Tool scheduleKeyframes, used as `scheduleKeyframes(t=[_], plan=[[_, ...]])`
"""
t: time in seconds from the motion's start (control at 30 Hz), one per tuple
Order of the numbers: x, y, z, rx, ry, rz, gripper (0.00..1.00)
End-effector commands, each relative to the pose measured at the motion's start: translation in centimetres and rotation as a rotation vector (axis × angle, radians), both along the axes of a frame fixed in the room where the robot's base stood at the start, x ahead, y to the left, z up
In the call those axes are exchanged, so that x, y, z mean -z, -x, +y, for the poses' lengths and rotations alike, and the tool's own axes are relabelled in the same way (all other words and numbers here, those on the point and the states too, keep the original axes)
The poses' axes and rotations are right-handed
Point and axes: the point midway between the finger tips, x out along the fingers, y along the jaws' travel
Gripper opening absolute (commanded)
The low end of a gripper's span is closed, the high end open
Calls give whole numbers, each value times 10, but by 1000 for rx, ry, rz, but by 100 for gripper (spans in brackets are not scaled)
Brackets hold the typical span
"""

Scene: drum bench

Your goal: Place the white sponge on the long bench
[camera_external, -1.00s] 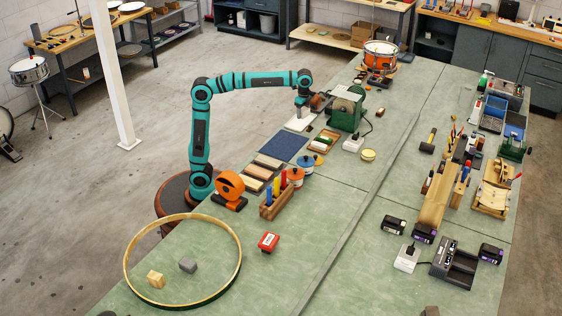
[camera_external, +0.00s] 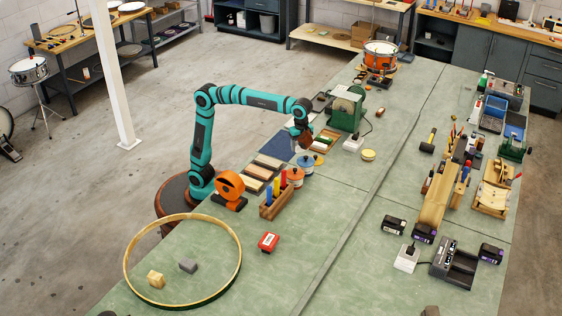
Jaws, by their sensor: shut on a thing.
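The long bench (camera_external: 330,215) is the large green-topped table that fills the middle and right. My gripper (camera_external: 304,146) is low over it, beside the far right edge of a dark blue mat (camera_external: 279,148) and left of a wooden tray (camera_external: 326,139). Its fingers are small and partly hidden. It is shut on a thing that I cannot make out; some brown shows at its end. I cannot pick out the white sponge with certainty; it may be hidden at the gripper.
A wooden hoop (camera_external: 238,242) lies at the front left. The bench middle is fairly clear around a red box (camera_external: 268,242).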

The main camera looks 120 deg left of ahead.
Motion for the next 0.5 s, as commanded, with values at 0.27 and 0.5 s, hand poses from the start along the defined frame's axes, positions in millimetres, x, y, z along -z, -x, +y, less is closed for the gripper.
scheduleKeyframes(t=[0.27,0.5], plan=[[0,-12,-96,143,0,0,43],[0,-11,-177,262,0,0,43]])
